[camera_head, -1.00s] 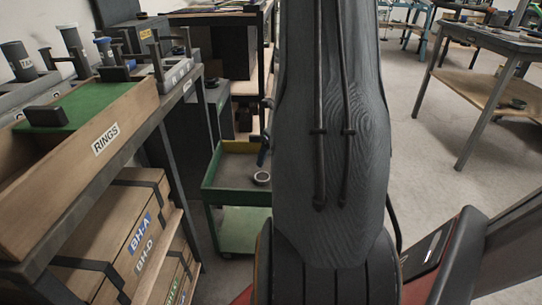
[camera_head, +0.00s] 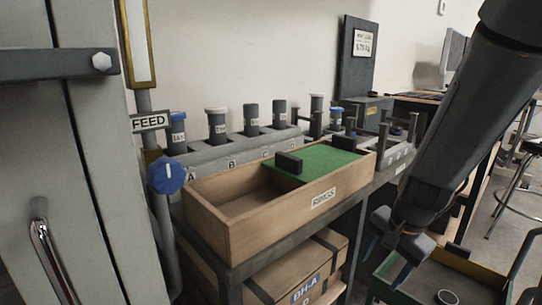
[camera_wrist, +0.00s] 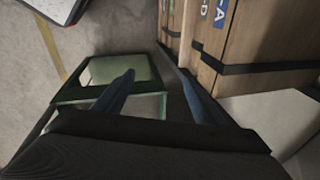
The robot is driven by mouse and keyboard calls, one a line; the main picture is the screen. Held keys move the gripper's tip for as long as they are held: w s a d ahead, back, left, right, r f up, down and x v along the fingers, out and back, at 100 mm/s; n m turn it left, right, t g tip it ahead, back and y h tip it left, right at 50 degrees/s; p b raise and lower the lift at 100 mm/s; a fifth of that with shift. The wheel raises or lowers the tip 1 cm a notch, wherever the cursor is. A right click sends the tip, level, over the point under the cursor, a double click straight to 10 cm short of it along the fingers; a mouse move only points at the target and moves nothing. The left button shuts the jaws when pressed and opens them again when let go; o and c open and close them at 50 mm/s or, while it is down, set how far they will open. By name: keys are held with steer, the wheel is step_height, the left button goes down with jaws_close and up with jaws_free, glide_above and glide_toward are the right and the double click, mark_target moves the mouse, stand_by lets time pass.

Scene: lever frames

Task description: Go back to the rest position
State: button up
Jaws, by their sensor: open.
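My gripper (camera_head: 388,258) hangs at the end of my dark arm at the right of the head view, pointing down. It is beside the right end of the bench, above the green cart. In the wrist view my gripper (camera_wrist: 158,88) shows two blue fingers spread apart with nothing between them. Below and beyond them are the floor, a green frame (camera_wrist: 75,95) and strapped wooden boxes (camera_wrist: 240,45).
A bench on the left holds a wooden RINGS box (camera_head: 300,213) with a green panel (camera_head: 318,160). Behind it is a rack (camera_head: 225,152) of capped cylinders. A FEED post (camera_head: 150,122) with a blue knob (camera_head: 166,176) stands left. The green cart (camera_head: 480,270) holds a ring (camera_head: 448,297).

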steer(key=s+a+r+n+g, duration=0.1)
steer(key=s+a+r+n, duration=0.4)
steer(key=s+a+n, duration=0.4)
steer(key=s+a+r+n+g, duration=0.2)
steer(key=s+a+r+n, duration=0.4)
steer(key=s+a, duration=0.3)
steer(key=d+r+m+p, duration=0.1)
steer(key=d+r+p, duration=0.3)
steer(key=p, duration=0.6)
steer(key=w+d+r+m+p, duration=0.1)
steer(key=d+r+m+p, duration=0.1)
steer(key=d+r+p, duration=0.3)
steer(key=shift+w+d+r+m+h+p, duration=0.25)
steer(key=shift+r+p, duration=1.3)
steer(key=shift+p, duration=1.7)
steer(key=shift+c, duration=0.3)
